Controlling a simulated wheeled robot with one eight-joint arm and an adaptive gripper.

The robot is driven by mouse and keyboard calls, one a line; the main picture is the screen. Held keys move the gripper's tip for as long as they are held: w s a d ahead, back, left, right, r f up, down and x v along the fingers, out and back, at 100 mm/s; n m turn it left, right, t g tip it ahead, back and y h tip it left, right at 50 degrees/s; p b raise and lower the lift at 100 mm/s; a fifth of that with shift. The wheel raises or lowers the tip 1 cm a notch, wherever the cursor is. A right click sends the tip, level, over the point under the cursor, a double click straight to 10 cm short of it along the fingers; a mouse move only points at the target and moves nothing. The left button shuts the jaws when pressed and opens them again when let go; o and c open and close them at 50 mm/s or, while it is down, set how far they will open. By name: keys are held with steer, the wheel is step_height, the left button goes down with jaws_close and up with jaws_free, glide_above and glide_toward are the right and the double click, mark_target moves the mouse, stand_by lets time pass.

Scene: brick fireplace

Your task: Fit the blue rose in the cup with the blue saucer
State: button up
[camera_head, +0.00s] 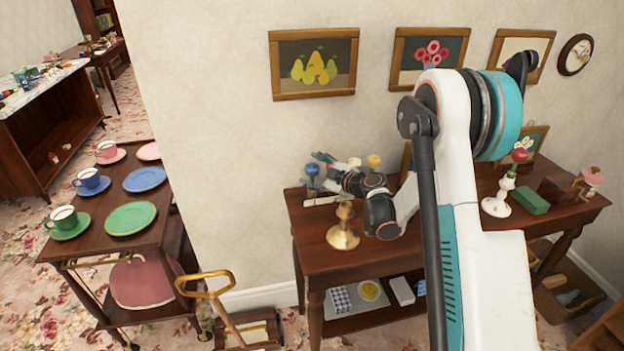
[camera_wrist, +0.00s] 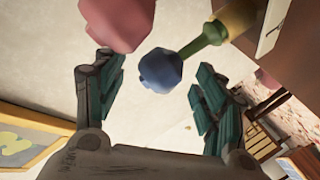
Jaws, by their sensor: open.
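The blue rose (camera_head: 312,170) stands at the back left of the dark wooden side table (camera_head: 315,235). In the wrist view its blue head (camera_wrist: 160,72) on a green stem (camera_wrist: 208,38) lies between the spread fingers. My gripper (camera_head: 322,172) is open around or just short of the rose head; it also shows in the wrist view (camera_wrist: 155,78). I cannot tell whether the fingers touch it. The blue cup (camera_head: 88,178) stands on its blue saucer (camera_head: 99,189) on the trolley at the left, filled with something pale. The rose's base is partly hidden.
A pink rose (camera_wrist: 112,20) is close beside my gripper. A brass candlestick (camera_head: 343,228) stands in front of it. The trolley (camera_head: 160,222) also holds a green cup (camera_head: 62,218), a pink cup (camera_head: 106,150) and plates. A gap of floor separates trolley and table.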

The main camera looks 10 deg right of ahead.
steer(key=shift+x, duration=0.95)
steer(key=c, duration=1.2)
steer(key=shift+r, duration=0.15)
